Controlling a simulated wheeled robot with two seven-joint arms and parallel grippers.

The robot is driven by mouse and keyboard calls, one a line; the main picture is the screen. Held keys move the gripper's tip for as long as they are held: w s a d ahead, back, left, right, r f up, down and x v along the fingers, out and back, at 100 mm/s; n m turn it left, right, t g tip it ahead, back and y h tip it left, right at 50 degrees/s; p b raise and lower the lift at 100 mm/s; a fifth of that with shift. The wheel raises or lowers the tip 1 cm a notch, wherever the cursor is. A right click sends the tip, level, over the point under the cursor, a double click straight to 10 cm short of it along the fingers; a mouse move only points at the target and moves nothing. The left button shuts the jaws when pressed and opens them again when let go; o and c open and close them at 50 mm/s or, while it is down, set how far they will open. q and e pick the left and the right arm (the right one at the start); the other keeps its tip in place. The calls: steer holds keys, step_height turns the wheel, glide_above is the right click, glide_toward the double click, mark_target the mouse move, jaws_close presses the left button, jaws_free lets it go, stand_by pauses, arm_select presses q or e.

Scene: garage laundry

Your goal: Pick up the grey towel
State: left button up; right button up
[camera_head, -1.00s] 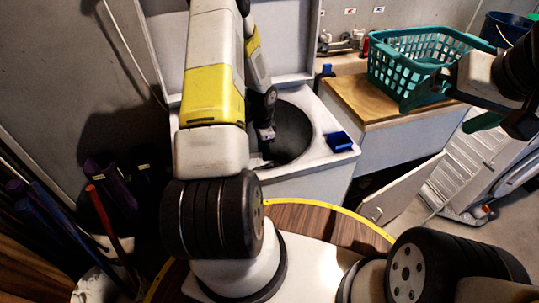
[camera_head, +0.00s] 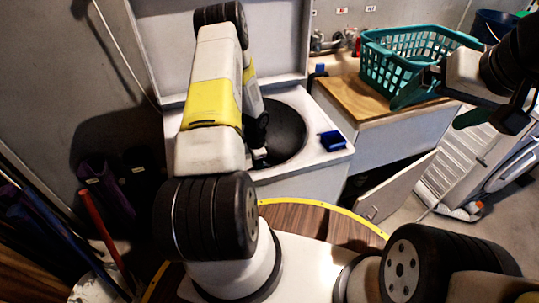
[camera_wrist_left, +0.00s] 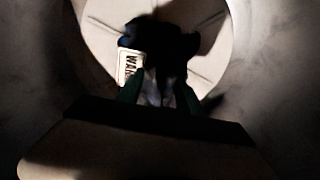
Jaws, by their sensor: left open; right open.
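My left gripper (camera_wrist_left: 158,80) is open deep inside the pale, dim drum of the top-loading washer (camera_head: 342,170). In the left wrist view a dark, shapeless bundle (camera_wrist_left: 165,45) lies at the drum bottom just beyond its fingertips. A small greyish-white patch shows between the fingers. I cannot tell whether either is the grey towel, or whether the fingers touch it. In the head view my left arm reaches into the round opening, and its fingertips are hidden. My right gripper (camera_head: 441,103) is open and empty, in front of the teal basket.
A white label (camera_wrist_left: 130,66) with dark letters shows in the drum. A blue tray (camera_head: 333,141) sits on the washer's right rim. A teal basket (camera_head: 412,50) stands on a wooden counter (camera_head: 360,100). The raised lid (camera_head: 285,40) stands behind the opening. A cabinet door hangs open lower right.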

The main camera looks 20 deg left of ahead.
arm_select(q)
jaws_close()
stand_by(1.3)
